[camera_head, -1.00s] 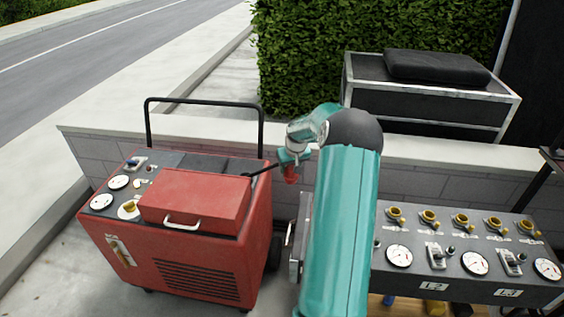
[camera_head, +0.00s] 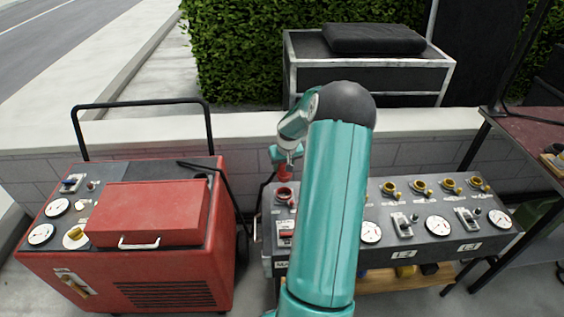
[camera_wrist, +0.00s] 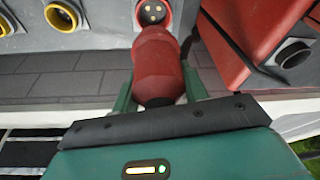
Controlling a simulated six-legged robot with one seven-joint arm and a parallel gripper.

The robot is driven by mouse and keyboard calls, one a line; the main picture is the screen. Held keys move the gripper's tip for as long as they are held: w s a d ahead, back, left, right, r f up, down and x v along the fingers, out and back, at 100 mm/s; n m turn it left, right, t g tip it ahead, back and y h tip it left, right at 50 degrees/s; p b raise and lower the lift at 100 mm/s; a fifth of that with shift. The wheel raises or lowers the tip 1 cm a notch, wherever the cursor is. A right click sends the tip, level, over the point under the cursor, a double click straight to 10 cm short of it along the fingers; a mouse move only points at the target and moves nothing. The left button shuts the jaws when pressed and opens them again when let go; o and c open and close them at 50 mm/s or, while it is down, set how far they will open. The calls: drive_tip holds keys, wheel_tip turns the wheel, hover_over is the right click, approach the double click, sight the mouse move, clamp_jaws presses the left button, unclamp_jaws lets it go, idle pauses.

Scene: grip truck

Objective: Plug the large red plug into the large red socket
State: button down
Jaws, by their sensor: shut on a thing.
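My gripper (camera_wrist: 158,88) is shut around the body of the large red plug (camera_wrist: 155,62). In the head view my gripper (camera_head: 286,158) hangs over the left end of the grey control panel, with the plug (camera_head: 285,173) below it. The large red socket (camera_head: 284,195) is on that panel, just under the plug. In the wrist view the socket (camera_wrist: 153,13) is straight beyond the plug's front end, with brass contacts visible inside it. Plug and socket look close but apart. My upper arm hides part of the panel.
A red machine (camera_head: 148,214) with a black handle stands left of the panel; a dark cable runs from it toward the plug. Several yellow sockets (camera_head: 420,186) line the panel to the right. A low wall (camera_head: 420,120) and black case (camera_head: 370,75) are behind. A table (camera_head: 535,140) stands right.

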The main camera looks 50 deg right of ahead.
sight(283, 173)
drive_tip(key=shift+a+f, duration=0.15)
drive_tip(key=shift+f, duration=2.15)
drive_tip(key=shift+f, duration=2.35)
idle(0.4)
drive_tip(key=shift+c, duration=1.8)
unclamp_jaws()
drive_tip(key=shift+r, duration=2.45)
